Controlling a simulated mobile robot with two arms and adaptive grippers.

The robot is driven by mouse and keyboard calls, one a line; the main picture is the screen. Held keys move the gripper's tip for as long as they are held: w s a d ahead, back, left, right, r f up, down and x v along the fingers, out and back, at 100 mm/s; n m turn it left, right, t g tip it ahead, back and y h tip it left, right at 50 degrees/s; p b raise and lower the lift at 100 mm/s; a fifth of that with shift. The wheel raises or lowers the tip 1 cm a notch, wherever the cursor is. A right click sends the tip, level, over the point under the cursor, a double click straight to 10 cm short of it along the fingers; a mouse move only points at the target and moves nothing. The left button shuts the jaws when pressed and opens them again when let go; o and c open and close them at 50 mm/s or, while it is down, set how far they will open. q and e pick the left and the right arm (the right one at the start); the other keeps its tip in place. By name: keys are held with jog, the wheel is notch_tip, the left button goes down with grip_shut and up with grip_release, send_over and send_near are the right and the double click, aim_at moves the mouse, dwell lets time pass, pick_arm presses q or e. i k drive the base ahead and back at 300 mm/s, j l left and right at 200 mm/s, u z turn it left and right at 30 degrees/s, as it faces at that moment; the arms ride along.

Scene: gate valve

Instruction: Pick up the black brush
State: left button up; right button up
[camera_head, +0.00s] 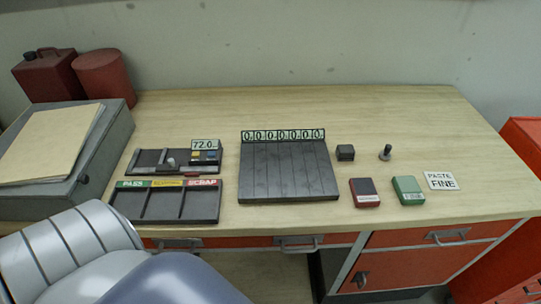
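No object is plainly recognisable as a black brush. Two small dark items stand on the right half of the workbench: a dark block (345,153) and, just right of it, a small dark upright piece (386,152) with a thin stem and a wider base. They stand apart from each other, and both are too small to tell whether either is the brush. Neither of my grippers is in view, and nothing is touching these two items.
The wooden workbench (420,110) has free room at the back. A grooved dark board (287,170), a PASS/SCRAP tray (165,205), a gauge unit (150,160), red (365,193) and green (408,190) tins and a PASTE FINE card (441,181) lie on it. A grey case (95,160) stands left.

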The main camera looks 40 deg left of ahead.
aim_at(384, 156)
jog(key=i+u, duration=0.2)
jog(key=u, duration=0.2)
jog(key=i+l+u, duration=0.15)
jog(key=u, duration=0.3)
jog(key=k+l+u, duration=0.2)
jog(key=l, duration=0.2)
jog(key=l+u, duration=0.25)
jog(key=l, duration=0.15)
